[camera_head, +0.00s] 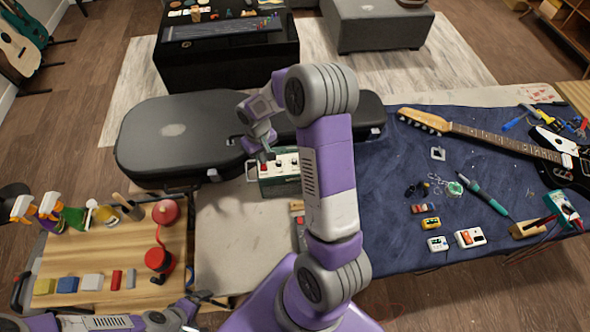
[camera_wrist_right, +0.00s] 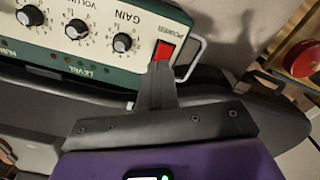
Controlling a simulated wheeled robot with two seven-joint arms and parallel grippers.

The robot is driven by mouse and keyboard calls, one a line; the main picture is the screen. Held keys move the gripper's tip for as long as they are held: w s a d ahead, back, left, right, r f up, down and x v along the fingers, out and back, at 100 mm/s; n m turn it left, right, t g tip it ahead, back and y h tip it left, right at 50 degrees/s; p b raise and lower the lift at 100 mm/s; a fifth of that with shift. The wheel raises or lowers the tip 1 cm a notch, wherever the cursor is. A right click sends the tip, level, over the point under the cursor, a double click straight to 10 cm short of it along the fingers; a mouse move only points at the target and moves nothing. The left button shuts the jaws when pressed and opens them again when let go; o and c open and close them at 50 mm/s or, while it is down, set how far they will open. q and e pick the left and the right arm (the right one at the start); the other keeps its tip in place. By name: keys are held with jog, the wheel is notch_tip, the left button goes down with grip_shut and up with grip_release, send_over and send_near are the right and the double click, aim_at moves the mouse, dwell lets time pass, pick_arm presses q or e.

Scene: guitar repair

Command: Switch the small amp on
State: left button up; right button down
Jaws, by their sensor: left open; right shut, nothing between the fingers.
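The small amp (camera_head: 285,187) is a green box with a pale control panel, standing on the workbench in front of the black guitar case. The right wrist view shows its panel with black knobs and the red POWER switch (camera_wrist_right: 163,50) at one end, beside a metal handle. My right gripper (camera_head: 268,155) is shut and empty over the switch end of the amp. In the right wrist view its fingertips (camera_wrist_right: 158,66) overlap the lower part of the switch; I cannot tell whether they touch or press it. My left gripper (camera_head: 206,298) is open and empty at the lower left, away from the amp.
The black guitar case (camera_head: 180,135) lies behind the amp. A blue mat (camera_head: 400,215) with an electric guitar (camera_head: 490,137), small pedals and tools is on the right. Spray bottles, coloured blocks and a red coiled item (camera_head: 158,259) are at left. My right arm hides part of the bench.

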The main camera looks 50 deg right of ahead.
jog(key=shift+f+b, duration=0.5)
jog(key=shift+f, duration=0.15)
dwell(0.3)
jog(key=shift+r+p, duration=2.6)
jog(key=shift+r, duration=0.95)
jog(key=shift+s+f, duration=0.1)
